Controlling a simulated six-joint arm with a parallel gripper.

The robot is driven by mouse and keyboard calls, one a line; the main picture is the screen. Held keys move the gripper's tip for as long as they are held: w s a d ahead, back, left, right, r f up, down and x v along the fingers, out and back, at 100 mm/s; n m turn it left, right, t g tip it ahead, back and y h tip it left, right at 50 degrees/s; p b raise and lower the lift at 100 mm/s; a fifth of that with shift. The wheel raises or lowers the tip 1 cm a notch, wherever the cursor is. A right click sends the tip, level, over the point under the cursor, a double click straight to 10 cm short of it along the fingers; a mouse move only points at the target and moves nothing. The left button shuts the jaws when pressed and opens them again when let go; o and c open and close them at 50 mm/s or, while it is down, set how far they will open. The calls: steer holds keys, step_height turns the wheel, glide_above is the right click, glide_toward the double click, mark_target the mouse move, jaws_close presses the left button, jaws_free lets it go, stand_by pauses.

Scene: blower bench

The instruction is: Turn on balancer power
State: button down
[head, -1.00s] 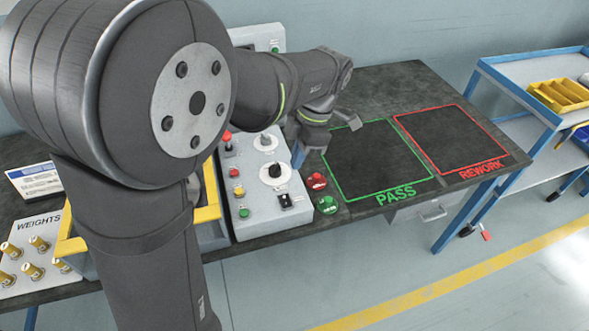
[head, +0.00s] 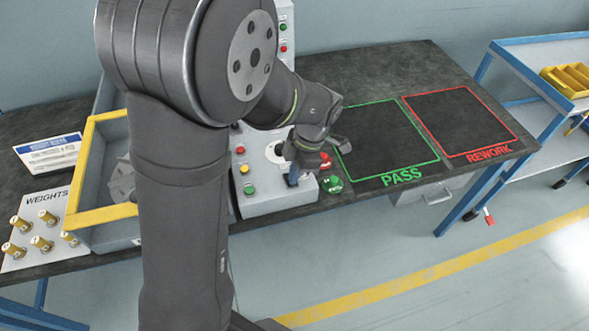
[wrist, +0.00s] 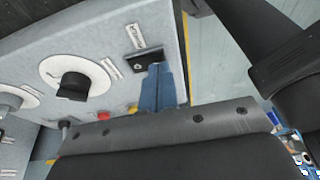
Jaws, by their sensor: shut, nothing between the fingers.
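The grey control panel (head: 262,203) stands on the bench. My gripper (head: 291,180) is shut and empty, low over the panel's right front part, and hides the switch in the head view. In the wrist view its blue fingertips (wrist: 164,75) are right beside the switch; I cannot tell whether they touch it. A black knob (wrist: 74,86) on a white dial is next to the switch.
Yellow (head: 244,168) and green (head: 249,190) buttons are on the panel's left side. A green round button (head: 332,184) stands right of my gripper. A yellow-rimmed bin (head: 83,165) is left of the panel. The PASS area (head: 390,145) is bare.

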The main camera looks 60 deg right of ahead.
steer(key=shift+s+a+f, duration=0.1)
steer(key=shift+f, duration=0.15)
steer(key=shift+w+d+r, duration=0.3)
steer(key=shift+w+d, duration=0.25)
steer(key=shift+w, duration=0.05)
stand_by(0.3)
steer(key=shift+r, duration=0.5)
steer(key=s+r, duration=0.3)
steer(key=r, duration=0.9)
steer(key=shift+s+d+r, duration=0.15)
steer(key=shift+s+r, duration=0.05)
steer(key=shift+s, duration=0.2)
